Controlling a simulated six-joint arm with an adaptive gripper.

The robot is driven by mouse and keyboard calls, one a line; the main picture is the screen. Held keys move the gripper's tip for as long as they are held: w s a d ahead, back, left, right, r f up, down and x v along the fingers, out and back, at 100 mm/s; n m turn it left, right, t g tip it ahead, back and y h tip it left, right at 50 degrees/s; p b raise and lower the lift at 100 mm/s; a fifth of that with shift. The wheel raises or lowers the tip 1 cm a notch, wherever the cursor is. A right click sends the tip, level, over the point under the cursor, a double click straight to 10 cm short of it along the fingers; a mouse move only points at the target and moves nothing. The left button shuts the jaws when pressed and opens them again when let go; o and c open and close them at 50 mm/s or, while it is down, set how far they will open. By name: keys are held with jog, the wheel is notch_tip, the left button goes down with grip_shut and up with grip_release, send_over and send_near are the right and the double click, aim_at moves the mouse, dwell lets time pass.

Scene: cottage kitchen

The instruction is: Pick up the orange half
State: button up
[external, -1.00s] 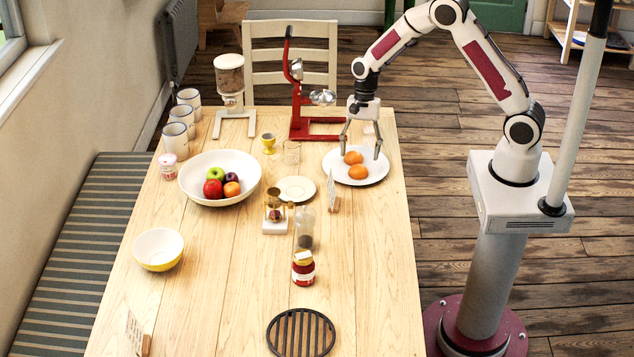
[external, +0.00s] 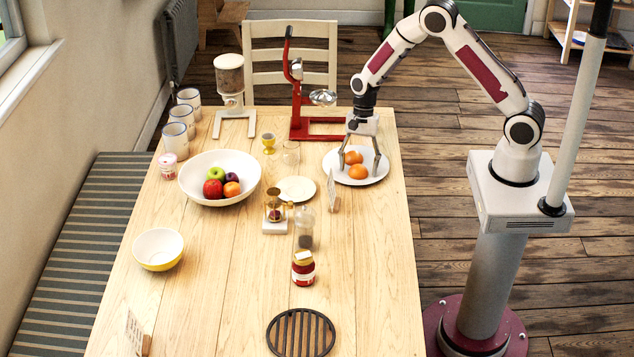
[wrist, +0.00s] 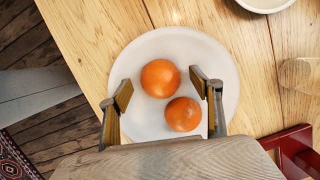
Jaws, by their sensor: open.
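Two orange pieces lie on a white plate (external: 375,179) at the right edge of the table. The nearer orange piece (external: 358,171) shows in the wrist view as the upper one (wrist: 160,78). The farther orange piece (external: 353,157) shows in the wrist view as the lower one (wrist: 183,114). Both show rounded orange skin; I cannot tell a cut face on either. My gripper (external: 359,172) is low over the plate, open, with its fingers either side of the pieces. In the wrist view the open fingertips (wrist: 165,88) stand left and right of them, holding nothing.
A red juicer press (external: 305,125) stands behind the plate; its base shows in the wrist view. A small card on a wooden stand (external: 333,193) is just left of the plate. A fruit bowl (external: 220,160) and a saucer (external: 296,189) lie further left. The front right table is clear.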

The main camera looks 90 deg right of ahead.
aim_at(359, 165)
jog(key=shift+c, duration=0.3)
jog(key=c, duration=0.8)
jog(key=shift+r, duration=0.1)
jog(key=shift+r, duration=4.9)
